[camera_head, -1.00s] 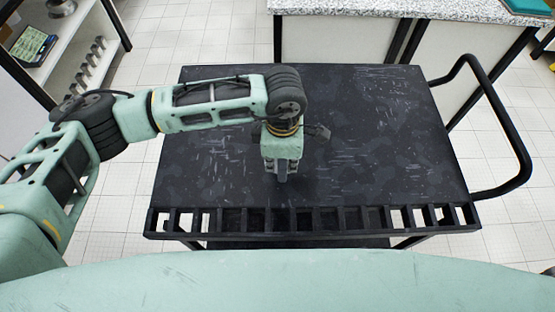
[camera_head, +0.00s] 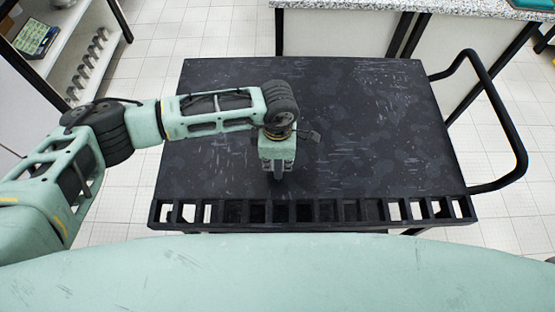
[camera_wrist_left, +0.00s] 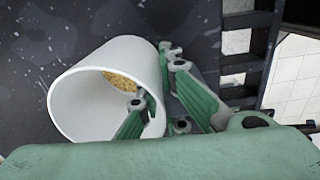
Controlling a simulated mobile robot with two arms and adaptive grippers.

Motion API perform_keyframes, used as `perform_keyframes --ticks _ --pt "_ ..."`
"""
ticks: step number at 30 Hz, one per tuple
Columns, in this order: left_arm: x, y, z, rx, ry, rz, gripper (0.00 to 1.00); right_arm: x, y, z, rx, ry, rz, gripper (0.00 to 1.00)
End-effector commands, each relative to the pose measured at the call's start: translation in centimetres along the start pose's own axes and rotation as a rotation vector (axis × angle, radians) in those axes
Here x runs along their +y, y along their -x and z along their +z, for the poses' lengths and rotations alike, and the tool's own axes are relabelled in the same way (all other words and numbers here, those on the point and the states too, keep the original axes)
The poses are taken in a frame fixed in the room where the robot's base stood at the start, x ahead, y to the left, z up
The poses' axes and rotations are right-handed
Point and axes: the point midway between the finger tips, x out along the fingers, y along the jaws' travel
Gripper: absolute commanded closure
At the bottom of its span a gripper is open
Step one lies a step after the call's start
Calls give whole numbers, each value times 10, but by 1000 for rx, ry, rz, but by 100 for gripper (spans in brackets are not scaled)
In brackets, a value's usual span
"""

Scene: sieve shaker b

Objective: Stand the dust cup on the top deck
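The dust cup (camera_wrist_left: 72,112) is white and round, with yellowish grains (camera_wrist_left: 122,82) inside. It shows in the left wrist view, its mouth towards the camera. My left gripper (camera_wrist_left: 160,100) straddles the cup's wall, one finger inside and one outside, and looks shut on it. In the head view my left gripper (camera_head: 278,172) points down over the dark top deck (camera_head: 370,130), near its slotted front edge. The cup is hidden there by my gripper and arm. I cannot tell whether its base touches the deck. My right gripper is not in view.
The deck is otherwise bare, with open room to the right and behind. A slotted rail (camera_head: 313,212) runs along its front. A black handle (camera_head: 520,150) is on the right. A shelf (camera_head: 75,50) stands at left and a speckled counter (camera_head: 430,6) behind.

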Motion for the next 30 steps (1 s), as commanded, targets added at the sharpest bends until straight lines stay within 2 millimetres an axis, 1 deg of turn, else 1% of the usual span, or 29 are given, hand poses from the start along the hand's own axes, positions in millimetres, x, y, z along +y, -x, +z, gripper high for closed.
perform_keyframes --ticks 1,5,14,17,18,20,23,30 --pt "0 0 0 0 0 0 88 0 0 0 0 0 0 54" --pt "0 0 0 0 0 0 77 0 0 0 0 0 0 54" --pt "0 1 0 0 0 0 77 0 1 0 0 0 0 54" --pt "0 6 0 0 0 1 77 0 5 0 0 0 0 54" --pt "1 9 0 -1 0 3 77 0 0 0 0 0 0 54" --pt "2 18 1 -2 -2 5 77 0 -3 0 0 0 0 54" --pt "2 38 1 -3 -2 6 77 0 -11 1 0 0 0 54" --pt "1 89 0 -1 -2 5 77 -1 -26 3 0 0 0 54"
